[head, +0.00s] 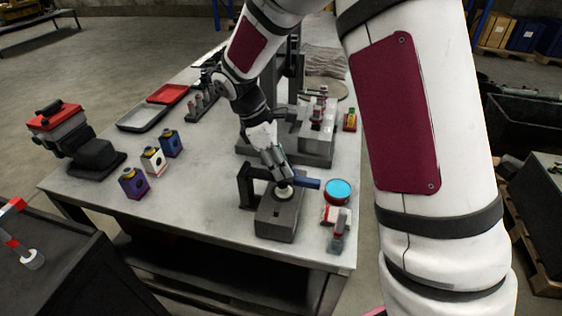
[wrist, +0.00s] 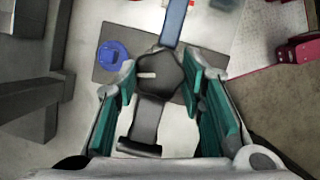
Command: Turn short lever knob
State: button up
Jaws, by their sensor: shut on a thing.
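The dark, many-sided knob (wrist: 161,76) with a white mark sits between my gripper's fingertips in the wrist view. A blue bar (wrist: 176,22) runs away from it at the top, and a dark bar (wrist: 148,118) lies below it. My gripper (wrist: 159,80) is shut on the knob, with a teal-padded finger on each side. In the head view my gripper (head: 281,178) reaches down over the dark box-like fixture (head: 277,222), with the blue bar (head: 307,184) sticking out to the right. The knob itself is largely hidden there by my fingers.
A dark bracket (head: 246,186) stands left of the fixture. A cyan-topped round item (head: 338,190) and a red-and-grey part (head: 339,230) stand to its right. Purple, white and blue boxes (head: 153,160) stand at the left. The table (head: 205,200) is clear between them and the fixture.

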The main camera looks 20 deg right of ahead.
dwell(0.3)
jog(key=o, duration=1.1)
jog(key=shift+o, duration=0.2)
jog(key=shift+r, duration=0.15)
jog(key=v, duration=1.1)
jog(key=shift+r, duration=0.35)
jog(key=shift+w+a, duration=0.1)
jog(key=shift+a, duration=0.05)
